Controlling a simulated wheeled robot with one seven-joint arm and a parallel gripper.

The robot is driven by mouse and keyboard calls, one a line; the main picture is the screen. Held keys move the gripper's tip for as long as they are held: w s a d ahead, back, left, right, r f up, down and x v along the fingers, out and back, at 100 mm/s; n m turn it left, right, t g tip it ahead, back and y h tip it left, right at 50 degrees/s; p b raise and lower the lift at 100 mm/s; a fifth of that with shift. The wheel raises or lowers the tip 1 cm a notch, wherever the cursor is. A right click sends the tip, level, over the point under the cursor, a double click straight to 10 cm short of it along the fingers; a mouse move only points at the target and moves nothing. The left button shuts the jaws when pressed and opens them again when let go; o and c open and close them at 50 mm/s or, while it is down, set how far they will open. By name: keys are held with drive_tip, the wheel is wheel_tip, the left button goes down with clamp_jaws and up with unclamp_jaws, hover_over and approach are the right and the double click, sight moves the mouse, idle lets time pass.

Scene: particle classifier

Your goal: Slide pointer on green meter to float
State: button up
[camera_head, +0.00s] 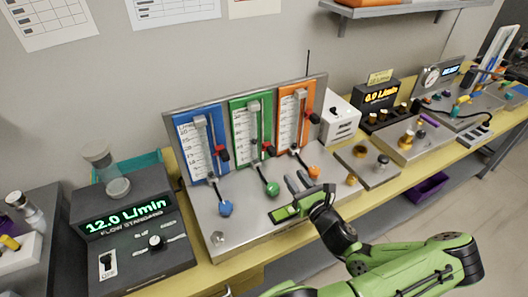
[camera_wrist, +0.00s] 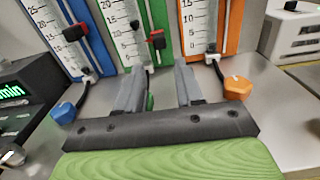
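The green meter (camera_head: 238,118) is the middle of three upright panels, between a blue and an orange one. Its red pointer (camera_head: 268,149) is on the rail right of the glass tube; the pointer also shows in the wrist view (camera_wrist: 156,40). A small dark float (camera_wrist: 135,24) in the tube looks slightly higher than the pointer in the wrist view. A green knob (camera_head: 272,188) is below the meter, mostly hidden by a finger in the wrist view. My gripper (camera_head: 295,182) is open and empty, in front of the panels and below the pointer, touching nothing visible.
The blue meter (camera_head: 187,135) and orange meter (camera_head: 288,112) have their own red pointers. A blue knob (camera_head: 225,208) and orange knob (camera_head: 314,172) flank the green one. A display box (camera_head: 126,222) reading 12.0 L/min stands at left.

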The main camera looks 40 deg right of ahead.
sight(274, 152)
drive_tip(key=x, duration=1.5)
drive_tip(key=shift+a, duration=0.1)
drive_tip(key=shift+s, duration=0.1)
clamp_jaws()
